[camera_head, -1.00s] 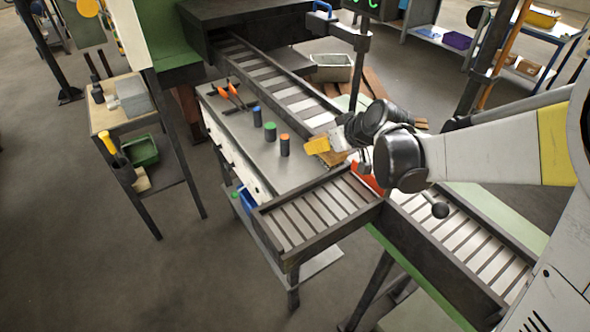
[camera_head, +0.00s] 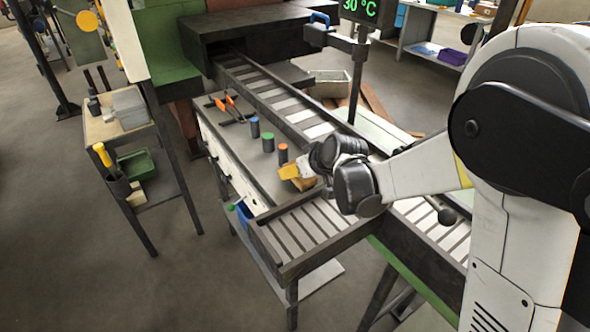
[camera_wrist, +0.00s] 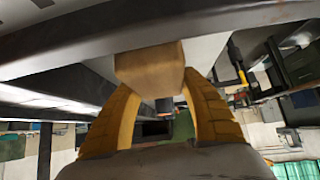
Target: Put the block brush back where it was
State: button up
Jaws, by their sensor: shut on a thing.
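My gripper (camera_head: 294,177) has yellow fingers and is shut on the block brush. In the wrist view the block brush (camera_wrist: 150,66) shows as a tan, wood-coloured block between the two yellow fingers; its bristles cannot be made out. In the head view the small brown block brush (camera_head: 304,183) is partly hidden by the fingers and wrist. The gripper is by the right edge of the grey workbench top (camera_head: 240,142), near the short roller track (camera_head: 300,228). I cannot tell whether the brush touches the surface beneath.
Blue-, green- and orange-topped cylinders (camera_head: 283,154) stand on the bench close left of my gripper. Orange-handled tongs (camera_head: 228,105) lie farther back. A long roller conveyor (camera_head: 275,95) runs behind to the dark furnace opening. A post with a temperature display (camera_head: 358,10) rises behind my wrist.

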jog(key=shift+f, duration=0.15)
jog(key=o, duration=1.3)
jog(key=shift+r, duration=0.35)
jog(key=s+d+r+m+h+p, duration=0.1)
jog(key=s+d+r+m+p, duration=0.1)
jog(key=s+d+r, duration=0.55)
jog(key=s+d+r+m+h+p, duration=0.15)
jog(key=s+d+r, duration=0.35)
jog(key=s, duration=0.5)
jog(key=s+d+m+h, duration=0.1)
jog(key=s+d, duration=0.1)
jog(key=s, duration=0.2)
jog(key=s+d+m, duration=0.1)
jog(key=s+d, duration=0.1)
jog(key=s, duration=0.1)
jog(key=s+d+m+h, duration=0.1)
jog(key=s+d, duration=0.2)
jog(key=s, duration=0.1)
jog(key=shift+s+g+h, duration=0.3)
jog(key=shift+h, duration=0.05)
